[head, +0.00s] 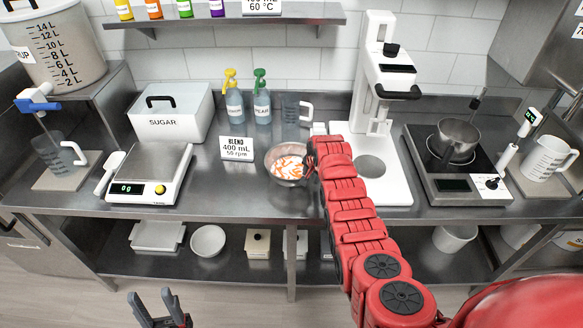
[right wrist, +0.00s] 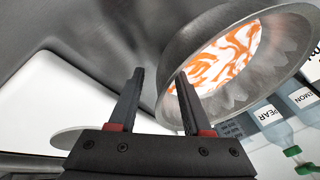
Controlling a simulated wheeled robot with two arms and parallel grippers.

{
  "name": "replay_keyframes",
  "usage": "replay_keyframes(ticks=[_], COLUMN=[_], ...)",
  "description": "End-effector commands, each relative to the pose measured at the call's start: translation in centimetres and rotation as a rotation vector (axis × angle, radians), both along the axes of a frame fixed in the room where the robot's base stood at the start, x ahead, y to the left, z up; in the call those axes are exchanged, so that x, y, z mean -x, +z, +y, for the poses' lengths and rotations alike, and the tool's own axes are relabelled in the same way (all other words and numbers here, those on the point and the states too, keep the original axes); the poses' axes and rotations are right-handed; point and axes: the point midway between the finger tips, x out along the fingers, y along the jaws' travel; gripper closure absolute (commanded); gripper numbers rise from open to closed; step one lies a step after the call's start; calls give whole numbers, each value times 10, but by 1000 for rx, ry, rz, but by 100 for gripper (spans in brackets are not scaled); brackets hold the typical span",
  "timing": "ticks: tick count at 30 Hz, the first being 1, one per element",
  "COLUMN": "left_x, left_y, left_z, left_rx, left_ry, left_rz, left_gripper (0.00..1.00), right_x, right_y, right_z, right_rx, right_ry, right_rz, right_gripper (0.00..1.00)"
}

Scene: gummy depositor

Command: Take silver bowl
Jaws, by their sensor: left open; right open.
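The silver bowl (head: 272,160) stands on the steel counter near the middle, with orange and white swirled contents inside. In the right wrist view the bowl (right wrist: 203,40) fills the upper right. My right gripper (head: 311,158) is at the bowl's right rim, largely hidden by its own arm in the head view. In the right wrist view its two fingers (right wrist: 159,85) are apart, with the near edge of the bowl wall appearing between them; contact cannot be told. My left gripper (head: 153,306) is open and empty, low in front of the counter at the bottom left.
A blend sign (head: 237,149) stands left of the bowl, and a scale (head: 150,172) further left. A white machine (head: 398,188) stands close on the right. The counter just in front of the bowl is clear.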

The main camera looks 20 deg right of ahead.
Motion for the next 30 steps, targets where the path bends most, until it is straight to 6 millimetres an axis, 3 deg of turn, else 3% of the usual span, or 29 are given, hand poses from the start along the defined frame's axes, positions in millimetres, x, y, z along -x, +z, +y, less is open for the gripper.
replay_keyframes(ticks=[7, 15, 30], left_x=[0, 0, 0], left_y=[0, 0, 0], left_z=[0, 0, 0], left_rx=[0, 0, 0], left_ry=[0, 0, 0], left_rz=[0, 0, 0], left_gripper=[50, 50, 50], right_x=[0, 0, 0], right_y=[-1, -1, -1], right_z=[0, 0, 0], right_rx=[0, 0, 0], right_ry=[0, 0, 0], right_rz=[0, 1, 1], right_gripper=[51, 100, 100])
